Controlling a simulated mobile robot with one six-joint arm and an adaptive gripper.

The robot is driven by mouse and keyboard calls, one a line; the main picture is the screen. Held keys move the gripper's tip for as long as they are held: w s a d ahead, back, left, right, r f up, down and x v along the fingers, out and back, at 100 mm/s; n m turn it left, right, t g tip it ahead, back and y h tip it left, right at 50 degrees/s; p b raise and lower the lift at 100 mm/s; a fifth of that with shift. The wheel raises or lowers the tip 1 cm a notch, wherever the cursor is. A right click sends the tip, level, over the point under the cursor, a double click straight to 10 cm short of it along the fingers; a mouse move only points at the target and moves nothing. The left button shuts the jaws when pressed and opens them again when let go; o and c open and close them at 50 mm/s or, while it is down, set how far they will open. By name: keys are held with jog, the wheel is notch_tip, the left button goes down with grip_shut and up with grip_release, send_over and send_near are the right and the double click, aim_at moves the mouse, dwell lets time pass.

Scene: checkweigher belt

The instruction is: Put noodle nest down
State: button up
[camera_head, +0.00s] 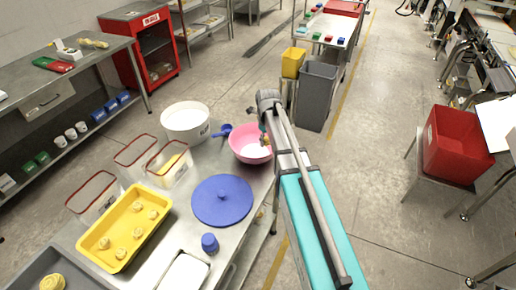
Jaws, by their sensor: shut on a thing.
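Several pale yellow noodle nests (138,232) sit apart from one another in a yellow tray (103,215) at the lower left. Another noodle nest (52,283) sits in a grey tray (75,268) at the bottom left corner, partly cut off by the frame.
The steel bench (170,215) also holds a blue round lid (222,201), clear red-rimmed boxes, a white tub (186,122), a pink bowl (244,146) and a blue cap-like piece (209,243). A red crate (457,145) stands to the right.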

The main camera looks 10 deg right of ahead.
jog(key=b, duration=0.5)
send_near(258, 151)
jog(key=shift+s+d+f, duration=0.2)
jog(key=shift+s+f, duration=0.35)
jog(key=shift+s, duration=0.2)
jog(key=shift+w+a+f+b, duration=0.1)
jog(key=shift+w+f+b, duration=0.45)
jog(key=shift+b, duration=0.1)
jog(key=shift+w+a+f+b, duration=0.1)
jog(key=shift+w+f+b, duration=0.35)
jog(key=shift+f+b, duration=0.25)
jog(key=shift+s+f+b, duration=0.1)
jog(key=shift+f+b, duration=1.2)
jog(key=shift+f+b, duration=0.6)
jog(key=o, duration=0.9)
jog(key=shift+r, duration=0.15)
